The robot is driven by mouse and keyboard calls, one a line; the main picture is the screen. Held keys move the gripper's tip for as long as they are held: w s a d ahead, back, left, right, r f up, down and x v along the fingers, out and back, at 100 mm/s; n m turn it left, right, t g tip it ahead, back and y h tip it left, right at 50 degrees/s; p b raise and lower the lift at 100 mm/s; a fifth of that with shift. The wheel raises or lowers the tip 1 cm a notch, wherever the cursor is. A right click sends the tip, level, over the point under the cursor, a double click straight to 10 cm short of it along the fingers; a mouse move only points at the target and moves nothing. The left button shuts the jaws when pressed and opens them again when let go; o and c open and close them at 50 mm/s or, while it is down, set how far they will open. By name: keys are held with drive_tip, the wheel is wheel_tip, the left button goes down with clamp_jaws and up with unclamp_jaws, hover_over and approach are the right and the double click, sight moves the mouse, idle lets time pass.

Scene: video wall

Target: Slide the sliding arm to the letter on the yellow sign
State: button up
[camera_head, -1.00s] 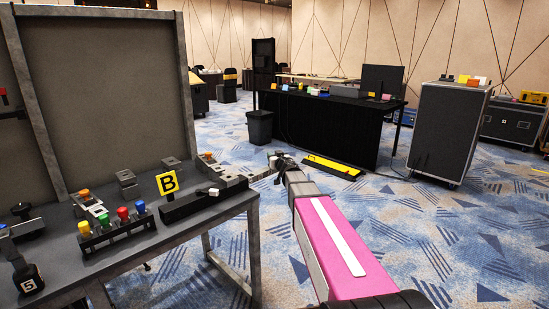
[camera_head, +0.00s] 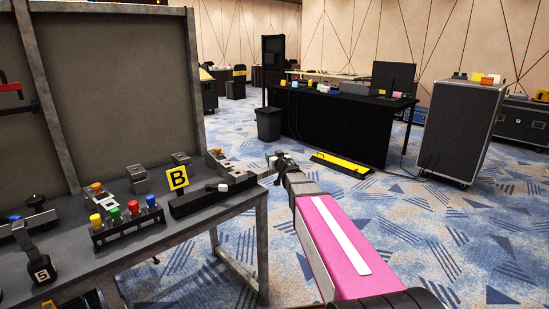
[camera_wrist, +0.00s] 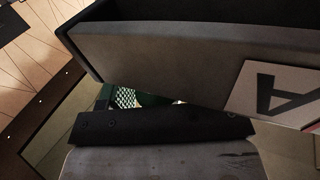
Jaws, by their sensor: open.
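The yellow sign (camera_head: 177,178) stands on the grey table at left and shows a black letter B. Beside it lies a long black box (camera_head: 200,200) with a white knob (camera_head: 223,187) at its right end; this may be the sliding arm, but I cannot tell for sure. No letters on it can be made out. My gripper (camera_head: 278,163) is at the far end of my pink arm, right of the table's right edge and apart from the box. It looks small here; it is open and nothing shows in it.
The grey table (camera_head: 150,248) also holds a rack of coloured buttons (camera_head: 127,222) and several grey blocks. A tall grey panel (camera_head: 110,85) rises at its back. In the wrist view, a plate with an A (camera_wrist: 275,95) is close.

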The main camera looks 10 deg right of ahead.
drive_tip(key=shift+s, duration=0.1)
drive_tip(key=v, duration=1)
drive_tip(key=shift+s, duration=0.3)
drive_tip(key=shift+d, duration=0.15)
drive_tip(key=s+d+f+m+g+h, duration=0.2)
drive_tip(key=s+d+f+g+h, duration=0.2)
drive_tip(key=f, duration=0.4)
drive_tip(key=s+d+f+m+g+h, duration=0.25)
drive_tip(key=s+f+g, duration=0.2)
drive_tip(key=f, duration=0.25)
drive_tip(key=s+a+f+n+g+y, duration=0.1)
drive_tip(key=s+f+g, duration=0.3)
drive_tip(key=s, duration=0.4)
drive_tip(key=s+a+f+n+g+y, duration=0.1)
drive_tip(key=s+a+f+g, duration=0.1)
drive_tip(key=s+f+g, duration=0.3)
drive_tip(key=s, duration=0.3)
drive_tip(key=shift+s+a+f, duration=0.2)
drive_tip(key=shift+a+f, duration=0.15)
drive_tip(key=shift+f, duration=0.05)
drive_tip(key=shift+y, duration=0.25)
